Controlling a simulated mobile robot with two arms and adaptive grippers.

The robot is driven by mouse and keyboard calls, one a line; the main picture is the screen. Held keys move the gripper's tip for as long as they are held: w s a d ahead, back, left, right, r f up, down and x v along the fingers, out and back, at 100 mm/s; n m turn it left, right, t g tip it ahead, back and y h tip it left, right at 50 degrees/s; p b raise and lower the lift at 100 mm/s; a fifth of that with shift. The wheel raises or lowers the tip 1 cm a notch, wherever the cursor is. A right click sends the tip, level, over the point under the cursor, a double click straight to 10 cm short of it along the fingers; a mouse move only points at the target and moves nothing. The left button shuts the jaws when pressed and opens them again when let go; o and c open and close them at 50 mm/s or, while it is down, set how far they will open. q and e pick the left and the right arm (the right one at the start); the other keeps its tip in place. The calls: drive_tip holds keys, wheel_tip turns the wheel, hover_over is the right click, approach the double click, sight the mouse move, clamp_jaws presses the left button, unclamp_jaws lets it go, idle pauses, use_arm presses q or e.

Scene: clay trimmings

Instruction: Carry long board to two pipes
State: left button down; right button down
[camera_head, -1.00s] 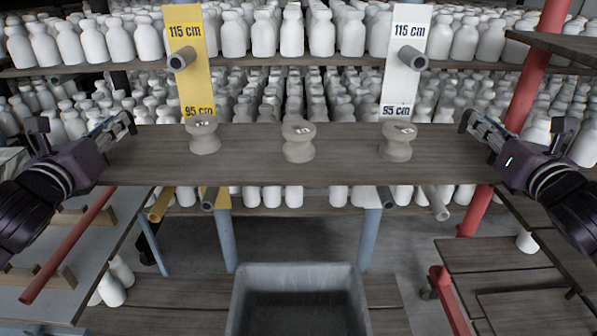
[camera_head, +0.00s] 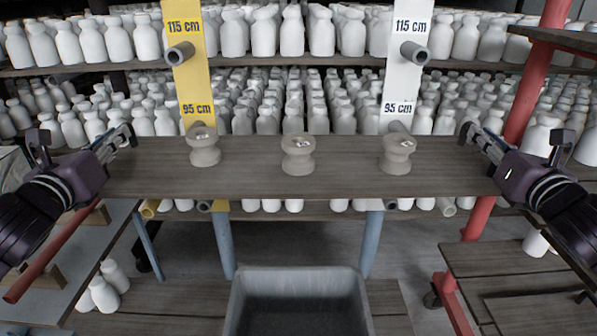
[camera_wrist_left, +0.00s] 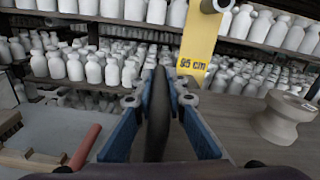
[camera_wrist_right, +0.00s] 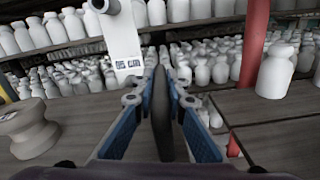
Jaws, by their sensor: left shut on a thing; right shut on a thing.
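The long grey-brown board (camera_head: 250,180) spans between my two grippers in the head view, roughly level. Three grey clay spools stand on it: left (camera_head: 204,148), middle (camera_head: 297,155) and right (camera_head: 397,154). My left gripper (camera_head: 128,136) is shut on the board's left end, and its edge shows between the fingers in the left wrist view (camera_wrist_left: 157,115). My right gripper (camera_head: 468,134) is shut on the right end, also seen in the right wrist view (camera_wrist_right: 162,115). Upper pipes stick out at 115 cm on the yellow post (camera_head: 180,54) and the white post (camera_head: 414,53). The 95 cm pipes are mostly hidden behind the spools.
Shelves of white bottles (camera_head: 290,35) fill the back. A grey bin (camera_head: 297,272) stands below the board. A red post (camera_head: 530,90) and wooden shelving (camera_head: 510,262) are at the right. A table (camera_head: 60,270) with a red bar (camera_head: 45,255) is at the left.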

use_arm(q)
drive_tip(key=shift+f+b, duration=0.35)
use_arm(e)
drive_tip(key=shift+f, duration=0.3)
use_arm(q)
drive_tip(key=c, duration=1.9)
unclamp_jaws()
drive_tip(key=shift+s, duration=0.1)
drive_tip(key=shift+c, duration=0.2)
use_arm(e)
drive_tip(key=c, duration=1.9)
unclamp_jaws()
drive_tip(key=shift+s, duration=0.1)
drive_tip(key=shift+c, duration=0.2)
use_arm(q)
drive_tip(key=shift+s, duration=3.7)
use_arm(e)
drive_tip(key=shift+s+d+f, duration=0.1)
drive_tip(key=shift+s, duration=3.65)
